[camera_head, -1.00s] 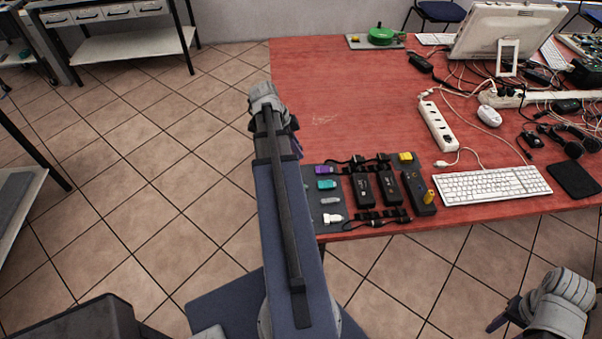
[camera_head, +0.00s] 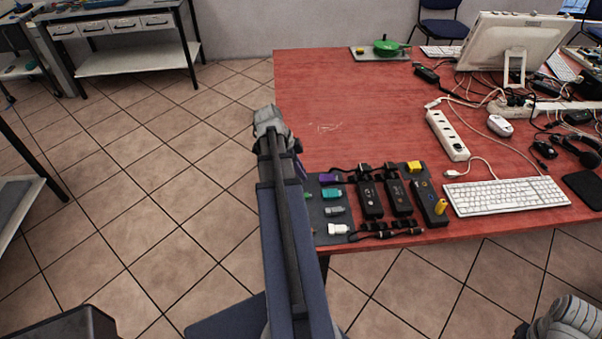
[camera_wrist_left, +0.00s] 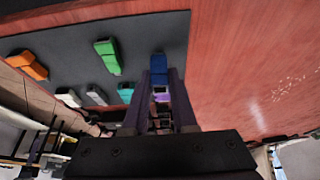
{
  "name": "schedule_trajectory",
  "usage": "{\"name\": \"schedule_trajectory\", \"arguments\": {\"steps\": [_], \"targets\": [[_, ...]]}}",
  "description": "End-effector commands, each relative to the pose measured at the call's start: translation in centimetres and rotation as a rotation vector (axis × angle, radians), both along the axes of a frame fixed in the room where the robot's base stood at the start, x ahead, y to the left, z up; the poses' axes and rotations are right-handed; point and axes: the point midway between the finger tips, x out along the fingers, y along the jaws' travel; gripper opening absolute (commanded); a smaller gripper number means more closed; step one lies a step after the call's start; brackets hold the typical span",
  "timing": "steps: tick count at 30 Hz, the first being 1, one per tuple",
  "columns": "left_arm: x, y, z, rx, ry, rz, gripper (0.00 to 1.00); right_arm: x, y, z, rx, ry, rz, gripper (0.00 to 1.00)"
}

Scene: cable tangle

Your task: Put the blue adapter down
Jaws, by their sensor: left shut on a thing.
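The blue adapter (camera_wrist_left: 158,66) sits between the fingertips of my left gripper (camera_wrist_left: 160,78) in the left wrist view, and the fingers are shut on it. It is over the dark mat (camera_wrist_left: 75,35); I cannot tell whether it touches the mat. In the head view my left forearm hides the blue adapter and most of the gripper at the mat's left side. My right arm's end (camera_head: 565,325) is at the bottom right corner, with its fingers mostly cut off.
A green adapter (camera_wrist_left: 108,57), an orange one (camera_wrist_left: 27,65) and several others lie on the mat. Black power bricks (camera_head: 369,198) lie right of them. A white keyboard (camera_head: 505,195) and power strip (camera_head: 447,135) are further right. The red table's far left part is clear.

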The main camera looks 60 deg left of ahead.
Motion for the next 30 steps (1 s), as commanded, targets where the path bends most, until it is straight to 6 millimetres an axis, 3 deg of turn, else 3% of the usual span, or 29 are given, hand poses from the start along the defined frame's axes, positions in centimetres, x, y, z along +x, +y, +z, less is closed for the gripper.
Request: {"name": "schedule_trajectory", "arguments": {"steps": [6, 7, 14, 23, 30], "targets": [[0.0, 0.0, -0.5, 0.000, 0.000, 0.000, 0.00, 0.0, 0.0, -0.5, 0.000, 0.000, 0.000, 0.50], [0.0, 0.0, -0.3, 0.000, 0.000, 0.000, 0.29, 0.0, 0.0, -0.3, 0.000, 0.000, 0.000, 0.50], [0.0, 0.0, -0.3, 0.000, 0.000, 0.000, 0.55, 0.0, 0.0, -0.3, 0.000, 0.000, 0.000, 0.50], [0.0, 0.0, -0.2, 0.000, 0.000, 0.000, 0.55, 0.0, 0.0, -0.2, 0.000, 0.000, 0.000, 0.50], [-0.3, 0.1, 1.2, 0.000, 0.000, 0.001, 0.55, 0.0, 0.0, 1.2, 0.000, 0.000, 0.000, 0.50]]}}
